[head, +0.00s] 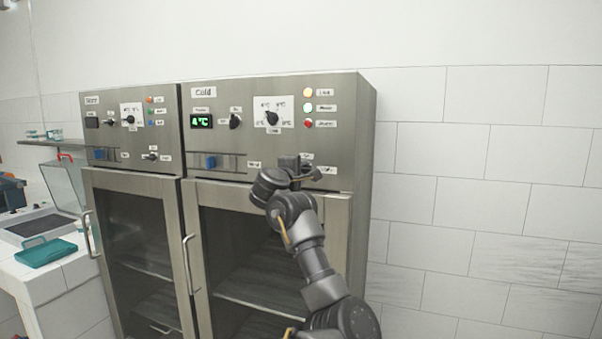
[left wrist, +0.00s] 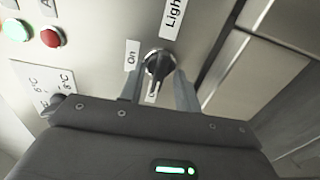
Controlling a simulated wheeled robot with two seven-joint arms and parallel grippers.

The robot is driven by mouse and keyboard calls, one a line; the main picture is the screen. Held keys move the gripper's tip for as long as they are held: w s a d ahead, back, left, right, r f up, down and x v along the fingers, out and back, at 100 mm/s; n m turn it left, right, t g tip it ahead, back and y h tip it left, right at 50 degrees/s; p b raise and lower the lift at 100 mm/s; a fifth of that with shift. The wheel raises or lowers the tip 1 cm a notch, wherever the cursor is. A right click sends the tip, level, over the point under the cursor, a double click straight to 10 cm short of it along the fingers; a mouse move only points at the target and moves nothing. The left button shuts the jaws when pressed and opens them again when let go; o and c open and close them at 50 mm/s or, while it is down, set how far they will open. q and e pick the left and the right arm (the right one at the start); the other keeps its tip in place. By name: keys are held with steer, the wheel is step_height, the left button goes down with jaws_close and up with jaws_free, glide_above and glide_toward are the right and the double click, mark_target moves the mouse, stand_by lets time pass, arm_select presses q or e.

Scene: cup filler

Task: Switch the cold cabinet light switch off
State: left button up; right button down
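The cold cabinet (head: 270,90) is the right-hand steel unit, labelled "Cold", with a lit 4°C display. Its light switch (left wrist: 158,64) is a dark rotary knob on the panel, beside labels reading "On" and "Ligh…". A third label below the knob is partly covered. My left gripper (left wrist: 159,80) has one finger on each side of the knob, with small visible gaps; I cannot tell whether either finger touches it. In the head view my left gripper (head: 303,169) is at the panel's lower right and largely hides the switch. My right gripper is not in view.
Glass doors with handles (head: 190,265) are below. A tiled wall is at the right.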

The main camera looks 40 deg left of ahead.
arm_select(q)
steer(key=p+v, duration=0.4)
steer(key=v, duration=0.6)
steer(key=shift+s+d, duration=0.25)
steer(key=shift+s, duration=0.1)
